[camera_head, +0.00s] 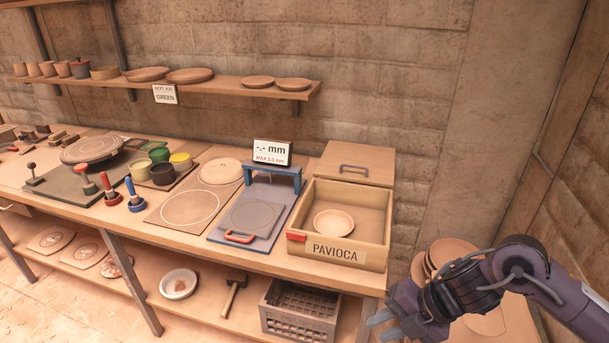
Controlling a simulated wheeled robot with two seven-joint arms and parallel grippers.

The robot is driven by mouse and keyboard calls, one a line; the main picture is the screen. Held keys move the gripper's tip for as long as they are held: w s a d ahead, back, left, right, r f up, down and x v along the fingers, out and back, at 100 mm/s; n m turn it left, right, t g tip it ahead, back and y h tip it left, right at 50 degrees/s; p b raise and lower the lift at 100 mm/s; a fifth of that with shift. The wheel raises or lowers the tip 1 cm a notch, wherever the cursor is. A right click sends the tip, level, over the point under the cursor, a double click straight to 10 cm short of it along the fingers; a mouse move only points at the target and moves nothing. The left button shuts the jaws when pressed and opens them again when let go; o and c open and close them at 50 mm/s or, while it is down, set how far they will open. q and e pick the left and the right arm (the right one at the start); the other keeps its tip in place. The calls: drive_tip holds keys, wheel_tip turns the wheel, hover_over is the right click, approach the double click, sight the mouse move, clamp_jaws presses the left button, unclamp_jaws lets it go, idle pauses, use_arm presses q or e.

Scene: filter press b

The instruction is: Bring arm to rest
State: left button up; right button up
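My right arm comes in from the right edge, and its purple gripper (379,329) is low in the picture, in front of the bench's right end. Its two fingers point left and show a gap between them, with nothing seen held. Stacked round tan discs (451,249) show behind the wrist and are partly hidden by it. I cannot tell whether the arm touches them. My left gripper is not in view.
A dark crate (300,312) and hammer (233,296) sit below.

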drive_tip(key=w+f+m+t+y, duration=0.1)
drive_tip(key=w+f+m+t, duration=0.1)
drive_tip(key=w+f+m, duration=0.5)
drive_tip(key=w+f+m+t, duration=0.2)
drive_tip(key=f+m, duration=0.2)
drive_tip(key=f, duration=0.5)
drive_tip(key=s+d+f+m+h, duration=0.1)
drive_tip(key=s+d+f+m, duration=0.15)
drive_tip(key=f, duration=0.35)
drive_tip(key=s+d+f+m+h, duration=0.1)
drive_tip(key=s+f+m, duration=0.15)
drive_tip(key=f, duration=0.25)
drive_tip(key=s+d+f+m+h, duration=0.1)
drive_tip(key=d+f+m, duration=0.15)
drive_tip(key=f, duration=0.35)
drive_tip(key=s+d+f+m+g+h, duration=0.1)
drive_tip(key=s+f+m, duration=0.2)
drive_tip(key=s+f, duration=0.35)
drive_tip(key=s+d+f+m+h, duration=0.1)
drive_tip(key=s+f+m+h, duration=0.1)
drive_tip(key=s+f, duration=0.5)
drive_tip(key=s+f+m+g+h, duration=0.1)
drive_tip(key=s+f+m+g, duration=0.1)
drive_tip(key=s, duration=1)
drive_tip(key=s+f+m+g+h, duration=0.1)
drive_tip(key=s+f, duration=0.4)
drive_tip(key=s, duration=0.7)
drive_tip(key=shift+m+g, duration=0.5)
drive_tip(key=shift+m, duration=0.05)
drive_tip(key=shift+s+a, duration=0.1)
